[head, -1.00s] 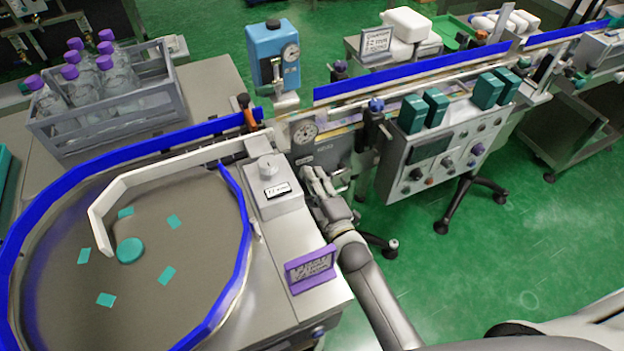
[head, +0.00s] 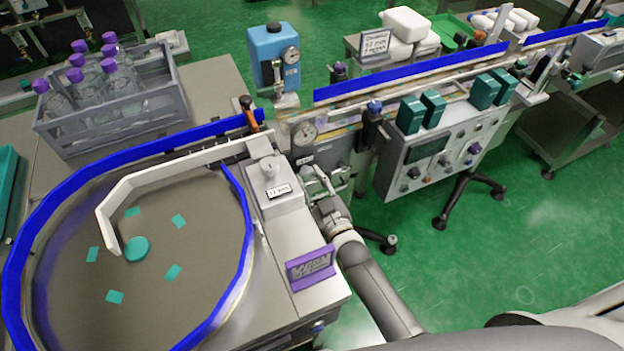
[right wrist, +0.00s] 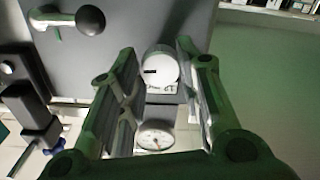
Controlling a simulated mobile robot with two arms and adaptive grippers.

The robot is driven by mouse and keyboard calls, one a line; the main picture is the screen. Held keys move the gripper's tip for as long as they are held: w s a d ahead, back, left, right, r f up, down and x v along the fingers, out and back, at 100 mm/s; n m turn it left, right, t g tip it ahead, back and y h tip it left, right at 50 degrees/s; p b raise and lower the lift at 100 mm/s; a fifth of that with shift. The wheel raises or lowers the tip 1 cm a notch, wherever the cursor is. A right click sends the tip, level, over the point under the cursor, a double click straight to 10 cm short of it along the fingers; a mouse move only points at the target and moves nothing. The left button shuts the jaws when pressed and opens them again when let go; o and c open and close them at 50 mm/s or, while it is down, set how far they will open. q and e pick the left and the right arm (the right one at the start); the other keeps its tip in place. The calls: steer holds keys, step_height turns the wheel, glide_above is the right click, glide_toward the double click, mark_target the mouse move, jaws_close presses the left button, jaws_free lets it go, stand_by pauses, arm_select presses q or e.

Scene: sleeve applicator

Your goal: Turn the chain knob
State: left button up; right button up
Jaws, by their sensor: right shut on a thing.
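The chain knob (right wrist: 161,68) is a round white knob with a short black mark, on a grey panel in the right wrist view. A small label sits just under it; I cannot read it fully. My right gripper (right wrist: 160,58) is shut on the knob, one finger at its left side and one at its right. In the head view my right gripper (head: 313,180) is at the conveyor's front side, right of the grey box with the round cap. The knob is hidden there. My left gripper is not in view.
A black ball-ended lever (right wrist: 88,20) and a round gauge (right wrist: 155,135) are near the knob. A turntable (head: 190,290) with a blue rim lies left, with a purple sign (head: 311,267) beside my arm. A control panel (head: 435,150) stands right. Green floor is free at right.

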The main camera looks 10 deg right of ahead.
steer(key=shift+f+m, duration=0.15)
steer(key=shift+m, duration=1.95)
steer(key=shift+s, duration=0.1)
steer(key=o, duration=1)
steer(key=shift+o, duration=0.2)
steer(key=s+d, duration=0.2)
steer(key=s, duration=0.9)
steer(key=shift+s+d, duration=0.15)
steer(key=shift+s, duration=0.2)
